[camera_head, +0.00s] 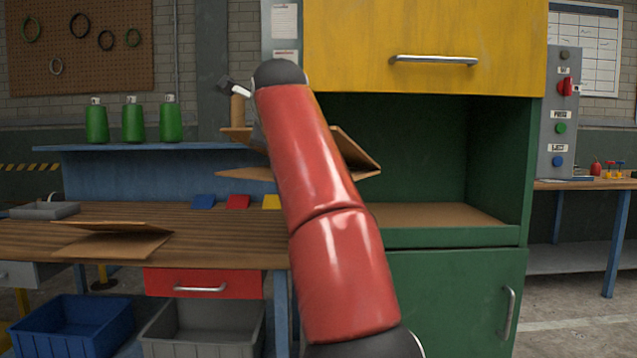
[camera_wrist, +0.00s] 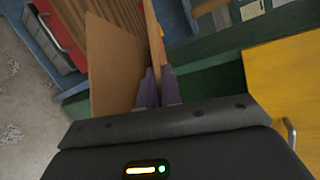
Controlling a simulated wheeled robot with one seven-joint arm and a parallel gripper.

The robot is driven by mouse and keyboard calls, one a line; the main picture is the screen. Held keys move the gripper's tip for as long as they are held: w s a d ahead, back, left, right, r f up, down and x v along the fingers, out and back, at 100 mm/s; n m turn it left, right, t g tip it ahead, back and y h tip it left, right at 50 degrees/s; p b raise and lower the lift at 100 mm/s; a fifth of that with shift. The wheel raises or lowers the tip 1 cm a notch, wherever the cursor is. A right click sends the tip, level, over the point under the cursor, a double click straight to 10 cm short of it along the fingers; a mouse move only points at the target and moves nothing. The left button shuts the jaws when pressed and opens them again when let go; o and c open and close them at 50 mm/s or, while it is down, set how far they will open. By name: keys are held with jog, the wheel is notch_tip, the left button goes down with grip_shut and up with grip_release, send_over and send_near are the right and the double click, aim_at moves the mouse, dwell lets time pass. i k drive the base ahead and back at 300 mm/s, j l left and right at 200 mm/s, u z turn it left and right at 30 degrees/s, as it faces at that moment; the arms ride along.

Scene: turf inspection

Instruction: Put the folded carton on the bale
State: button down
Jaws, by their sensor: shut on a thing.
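My gripper (camera_wrist: 158,74) is shut on the edge of a brown folded carton (camera_wrist: 112,70), whose wide panel spreads to the left of the fingers in the wrist view. In the head view my red arm hides the gripper and the carton's middle; the carton's tilted panels (camera_head: 352,150) show on both sides of the arm, in front of the green press's left side. The bale appears to be the flat brown block (camera_head: 440,214) on the floor of the open green chamber, right of the held carton and lower. Its left part is hidden by my arm.
A raised yellow door (camera_head: 425,40) hangs above the chamber opening. Another folded carton (camera_head: 112,240) lies on the wooden bench (camera_head: 225,240) at left. Green bottles (camera_head: 133,122) stand on a blue shelf. A control panel (camera_head: 560,115) is right of the press. The chamber above the bale is empty.

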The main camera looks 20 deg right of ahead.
aim_at(444, 214)
jog(key=l+z, duration=0.25)
jog(key=i+j+z, duration=0.15)
jog(key=i+z, duration=0.25)
jog(key=i+j+z, duration=1.2)
jog(key=j, duration=0.15)
